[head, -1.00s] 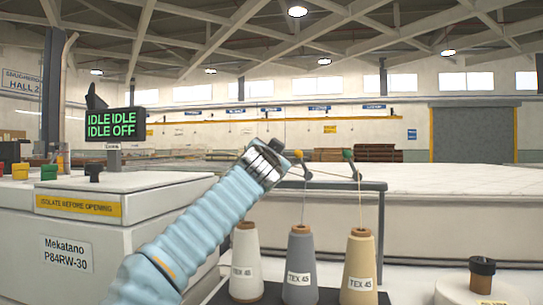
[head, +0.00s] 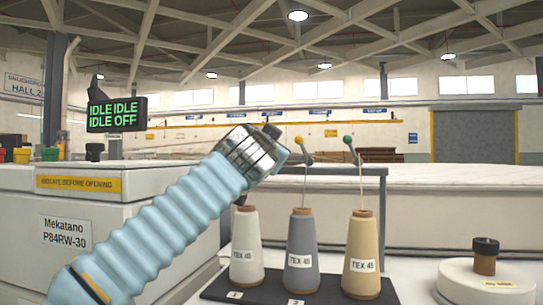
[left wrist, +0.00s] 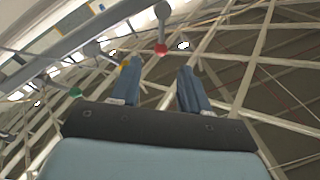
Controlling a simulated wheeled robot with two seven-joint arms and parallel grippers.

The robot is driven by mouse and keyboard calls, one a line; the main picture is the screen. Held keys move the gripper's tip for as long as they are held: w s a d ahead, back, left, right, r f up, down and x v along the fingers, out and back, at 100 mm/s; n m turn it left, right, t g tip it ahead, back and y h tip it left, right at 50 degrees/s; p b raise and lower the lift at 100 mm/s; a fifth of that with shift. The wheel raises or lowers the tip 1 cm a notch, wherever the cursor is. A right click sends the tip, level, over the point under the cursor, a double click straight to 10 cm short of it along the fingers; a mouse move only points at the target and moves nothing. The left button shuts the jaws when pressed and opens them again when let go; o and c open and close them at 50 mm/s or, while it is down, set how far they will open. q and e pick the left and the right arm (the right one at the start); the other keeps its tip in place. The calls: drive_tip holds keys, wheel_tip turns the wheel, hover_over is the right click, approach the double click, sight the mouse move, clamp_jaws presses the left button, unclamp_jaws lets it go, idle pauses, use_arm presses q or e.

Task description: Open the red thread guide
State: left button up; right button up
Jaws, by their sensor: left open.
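The red thread guide (left wrist: 162,48) shows in the left wrist view as a grey lever with a red ball at its end. The ball lies between and slightly beyond the fingertips of my left gripper (left wrist: 160,68), which is open; no contact shows. In the head view my left gripper (head: 275,143) is at the thread rail and the red guide is hidden behind it. The yellow-orange guide (head: 299,141) and green guide (head: 348,141) stand to its right. The green ball (left wrist: 75,92) also shows at left in the wrist view. My right gripper is out of view.
White (head: 245,243), grey (head: 300,245) and tan (head: 361,250) thread cones stand on a dark mat below the rail (head: 345,171). A machine cabinet (head: 150,215) is at left. A round white block with a brown-black knob (head: 485,258) is at right.

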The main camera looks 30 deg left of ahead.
use_arm(q)
drive_tip(key=b+v, duration=0.1)
drive_tip(key=v, duration=0.4)
idle(0.4)
